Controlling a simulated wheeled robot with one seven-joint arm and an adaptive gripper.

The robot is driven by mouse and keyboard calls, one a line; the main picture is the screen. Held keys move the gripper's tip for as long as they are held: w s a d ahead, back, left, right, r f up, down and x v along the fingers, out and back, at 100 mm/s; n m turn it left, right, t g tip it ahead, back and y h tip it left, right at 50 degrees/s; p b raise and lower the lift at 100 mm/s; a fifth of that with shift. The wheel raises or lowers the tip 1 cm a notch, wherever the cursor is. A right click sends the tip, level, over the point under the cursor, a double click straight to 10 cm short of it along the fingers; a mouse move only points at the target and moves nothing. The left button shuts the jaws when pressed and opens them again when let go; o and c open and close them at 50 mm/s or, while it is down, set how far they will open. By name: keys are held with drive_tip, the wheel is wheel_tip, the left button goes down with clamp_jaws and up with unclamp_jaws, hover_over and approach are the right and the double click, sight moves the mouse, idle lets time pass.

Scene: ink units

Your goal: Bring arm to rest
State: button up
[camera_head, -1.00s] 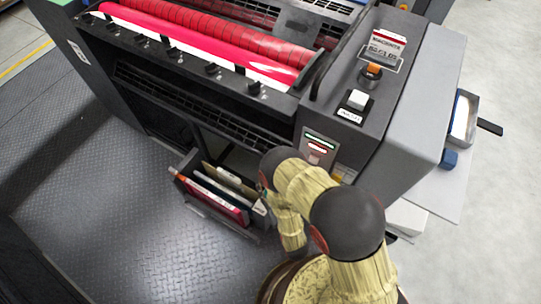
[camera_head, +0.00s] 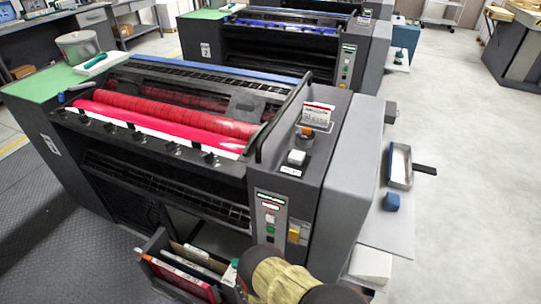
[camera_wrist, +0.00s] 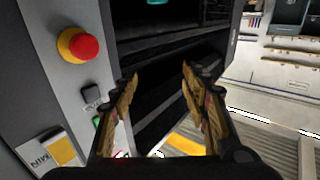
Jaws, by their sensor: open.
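My gripper (camera_wrist: 160,82) shows in the wrist view with its two fingers spread apart and nothing between them. It faces the dark open side of a press unit, with a grey control panel (camera_wrist: 75,85) to its left. In the head view, part of my arm shows at the bottom centre, in front of the near ink unit (camera_head: 225,180); the gripper itself is not visible there. The near ink unit has a red-inked roller (camera_head: 165,112) and a panel with buttons (camera_head: 269,222).
A red emergency button (camera_wrist: 84,47) stands out from the panel close to my left finger. An open bin (camera_head: 180,268) with folders is low beside my arm. A side shelf (camera_head: 388,230) holds a tray (camera_head: 399,167) and a blue block (camera_head: 392,202). The floor at right is clear.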

drive_tip(key=s+d+f+g+h, duration=0.3)
drive_tip(key=s+f+g, duration=0.15)
drive_tip(key=f, duration=0.35)
drive_tip(key=s+d+f+g+h, duration=0.2)
drive_tip(key=s+f+g+h, duration=0.15)
drive_tip(key=f+g, duration=0.4)
drive_tip(key=s+d+r+m+p, duration=0.1)
drive_tip(key=d+r, duration=0.6)
drive_tip(key=r, duration=1.4)
drive_tip(key=s+d+r+m+t+h+p, duration=0.1)
drive_tip(key=s+d+r+m, duration=0.2)
drive_tip(key=r, duration=1.9)
drive_tip(key=s+d+r+m+t+h+p, duration=0.1)
drive_tip(key=s+d+r+m, duration=0.1)
drive_tip(key=d+r, duration=1)
wheel_tip(320, 180, up, 10)
drive_tip(key=shift+s+r+p, duration=0.25)
drive_tip(key=shift+s+p, duration=0.05)
drive_tip(key=shift+s, duration=0.05)
